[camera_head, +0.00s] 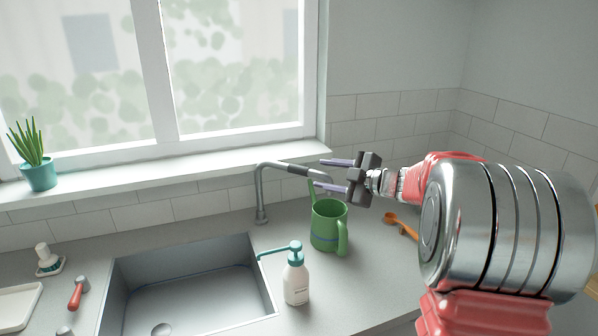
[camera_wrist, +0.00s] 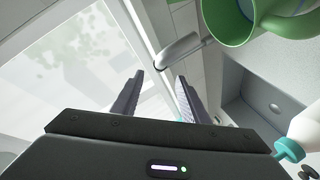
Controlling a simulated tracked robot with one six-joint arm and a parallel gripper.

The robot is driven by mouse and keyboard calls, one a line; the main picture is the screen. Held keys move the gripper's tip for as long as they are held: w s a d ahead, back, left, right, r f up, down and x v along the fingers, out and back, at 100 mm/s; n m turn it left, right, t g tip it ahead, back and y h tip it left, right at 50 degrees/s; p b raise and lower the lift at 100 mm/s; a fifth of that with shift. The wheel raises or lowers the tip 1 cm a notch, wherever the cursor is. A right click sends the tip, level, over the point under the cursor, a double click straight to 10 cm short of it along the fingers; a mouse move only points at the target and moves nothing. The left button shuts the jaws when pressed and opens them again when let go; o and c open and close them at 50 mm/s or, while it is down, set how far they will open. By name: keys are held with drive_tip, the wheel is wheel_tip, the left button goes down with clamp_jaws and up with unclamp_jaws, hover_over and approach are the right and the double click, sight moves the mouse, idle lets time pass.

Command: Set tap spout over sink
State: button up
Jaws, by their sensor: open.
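The grey metal tap (camera_head: 261,195) rises from the counter behind the sink (camera_head: 190,283). Its spout (camera_head: 297,169) points right, away from the basin, toward the green jug side. My gripper (camera_head: 321,175) is open, its two slim fingers pointing left at the spout's end. In the wrist view my gripper (camera_wrist: 159,76) shows the fingers apart, with the pale spout (camera_wrist: 182,50) just beyond the fingertips, toward the right. I cannot tell whether the spout's end lies between the fingers; no grip shows. The sink (camera_wrist: 262,92) is at the right of the wrist view.
A green jug (camera_head: 324,228) stands on the counter below my gripper. A white soap bottle (camera_head: 296,283) with a teal pump stands at the sink's right edge. An orange spoon (camera_head: 400,224) lies to the right. The window wall is close behind the tap.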

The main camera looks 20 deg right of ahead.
sight(299, 171)
drive_tip(key=x, duration=1.1)
drive_tip(key=shift+c, duration=0.5)
clamp_jaws()
